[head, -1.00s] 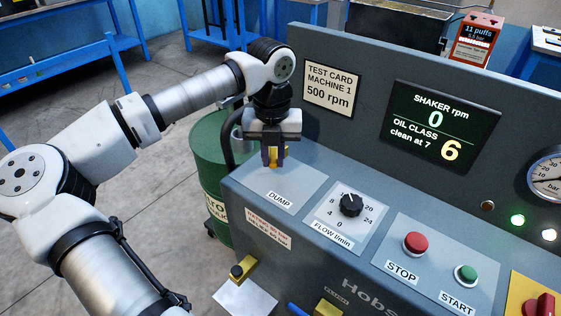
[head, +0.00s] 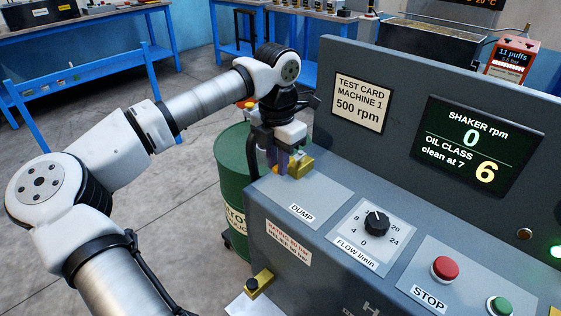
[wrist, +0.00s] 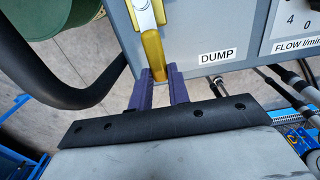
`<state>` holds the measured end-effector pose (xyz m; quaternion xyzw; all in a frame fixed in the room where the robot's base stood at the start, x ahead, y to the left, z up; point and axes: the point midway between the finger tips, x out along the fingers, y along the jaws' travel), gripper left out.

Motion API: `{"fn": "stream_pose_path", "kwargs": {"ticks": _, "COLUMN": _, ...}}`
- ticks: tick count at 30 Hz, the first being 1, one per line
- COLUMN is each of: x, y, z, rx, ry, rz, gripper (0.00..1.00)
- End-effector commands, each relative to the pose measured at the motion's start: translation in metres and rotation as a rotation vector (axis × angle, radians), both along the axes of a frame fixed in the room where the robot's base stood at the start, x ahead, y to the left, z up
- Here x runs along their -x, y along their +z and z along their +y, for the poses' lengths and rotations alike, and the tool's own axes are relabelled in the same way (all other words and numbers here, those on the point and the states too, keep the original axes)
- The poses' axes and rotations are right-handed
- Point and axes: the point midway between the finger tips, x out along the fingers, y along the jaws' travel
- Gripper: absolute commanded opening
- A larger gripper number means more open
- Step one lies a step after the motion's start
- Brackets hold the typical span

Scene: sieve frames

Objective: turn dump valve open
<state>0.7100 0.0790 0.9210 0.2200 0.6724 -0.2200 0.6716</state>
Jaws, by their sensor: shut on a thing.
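The dump valve (head: 300,167) shows as a brass-yellow body at the back left of the console top, behind the DUMP label (head: 302,213). In the wrist view its lever (wrist: 153,52) has a silver root and a yellow sleeve, and its end reaches the console's edge. My gripper (head: 277,160) is at the valve's left, by the console's left edge. In the wrist view the two purple fingers of my gripper (wrist: 160,84) sit on either side of the yellow lever's end, shut on it. The finger contact is partly hidden in the head view.
A green drum (head: 236,185) stands just left of the console. The flow knob (head: 377,222), red STOP button (head: 445,268) and green START button (head: 499,306) lie to the right. The upright display panel (head: 478,145) rises behind. A dark hose (wrist: 60,95) curves beside my gripper.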

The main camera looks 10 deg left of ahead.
Motion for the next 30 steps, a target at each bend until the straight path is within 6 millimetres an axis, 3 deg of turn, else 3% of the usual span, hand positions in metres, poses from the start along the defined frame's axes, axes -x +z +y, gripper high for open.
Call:
{"fn": "stream_pose_path", "kwargs": {"ticks": 13, "x": -0.0018, "y": 0.0012, "z": 0.0009, "rx": 0.0, "ry": -0.011, "rz": -0.005, "gripper": 0.0}}
{"fn": "stream_pose_path", "kwargs": {"ticks": 14, "x": -0.0018, "y": 0.0012, "z": 0.0009, "rx": 0.0, "ry": -0.011, "rz": -0.005, "gripper": 0.19}}
{"fn": "stream_pose_path", "kwargs": {"ticks": 19, "x": -0.0015, "y": 0.0008, "z": 0.0008, "rx": 0.0, "ry": -0.011, "rz": -0.004, "gripper": 0.4}}
{"fn": "stream_pose_path", "kwargs": {"ticks": 30, "x": -0.0012, "y": 0.0067, "z": 0.0006, "rx": 0.0, "ry": -0.01, "rz": -0.002, "gripper": 0.4}}
